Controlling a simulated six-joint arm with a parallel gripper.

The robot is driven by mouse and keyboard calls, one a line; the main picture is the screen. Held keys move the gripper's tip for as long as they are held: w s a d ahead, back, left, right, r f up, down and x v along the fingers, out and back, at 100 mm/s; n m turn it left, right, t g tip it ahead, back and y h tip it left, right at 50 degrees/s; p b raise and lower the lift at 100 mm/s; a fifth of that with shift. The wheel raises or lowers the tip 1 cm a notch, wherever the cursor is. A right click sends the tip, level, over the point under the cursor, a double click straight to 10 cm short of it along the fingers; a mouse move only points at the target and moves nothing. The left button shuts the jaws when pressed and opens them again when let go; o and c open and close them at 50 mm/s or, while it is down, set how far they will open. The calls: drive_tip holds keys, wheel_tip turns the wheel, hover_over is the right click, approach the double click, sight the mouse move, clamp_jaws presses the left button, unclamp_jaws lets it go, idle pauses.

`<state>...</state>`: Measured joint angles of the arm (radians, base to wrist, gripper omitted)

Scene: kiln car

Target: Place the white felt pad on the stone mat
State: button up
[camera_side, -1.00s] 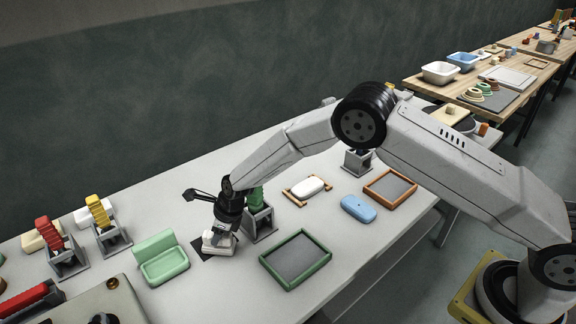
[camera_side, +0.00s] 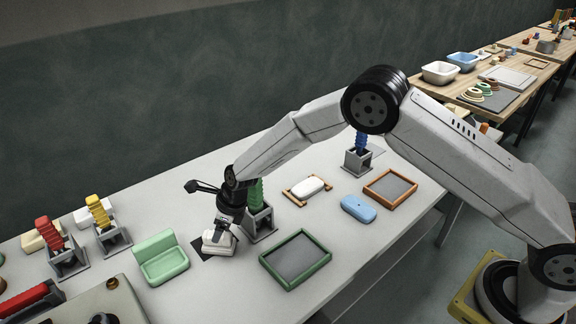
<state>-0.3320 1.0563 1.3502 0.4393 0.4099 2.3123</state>
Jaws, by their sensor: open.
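A white block-like pad (camera_side: 216,243), which I take as the white felt pad, lies at my gripper, over the right part of a small dark grey mat (camera_side: 200,250), which I take as the stone mat. The mat's left corner shows; the rest is hidden by the pad. My gripper (camera_side: 224,229) is open and points down at the pad's upper right side. I cannot tell whether the fingers still touch it.
A green pillar in a grey stand (camera_side: 262,225) stands close right of my gripper. A light green open case (camera_side: 161,258) lies to the left. A green-framed tray (camera_side: 296,259) is in front. A white rounded block (camera_side: 308,187) sits on a wooden holder behind.

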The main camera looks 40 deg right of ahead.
drive_tip(key=v, duration=0.9)
drive_tip(key=shift+r, duration=0.2)
drive_tip(key=shift+s+d, duration=0.1)
idle(0.4)
drive_tip(key=s+d+r+n+h, duration=0.1)
drive_tip(key=s+d+r+n, duration=0.1)
drive_tip(key=s+d+n, duration=0.8)
drive_tip(key=s+d+r+n+h, duration=0.2)
drive_tip(key=s+d+n, duration=0.8)
drive_tip(key=s+n, duration=0.5)
drive_tip(key=shift+r+n+g, duration=0.3)
drive_tip(key=shift+r+n, duration=0.4)
drive_tip(key=shift+n, duration=0.3)
drive_tip(key=shift+s, duration=0.1)
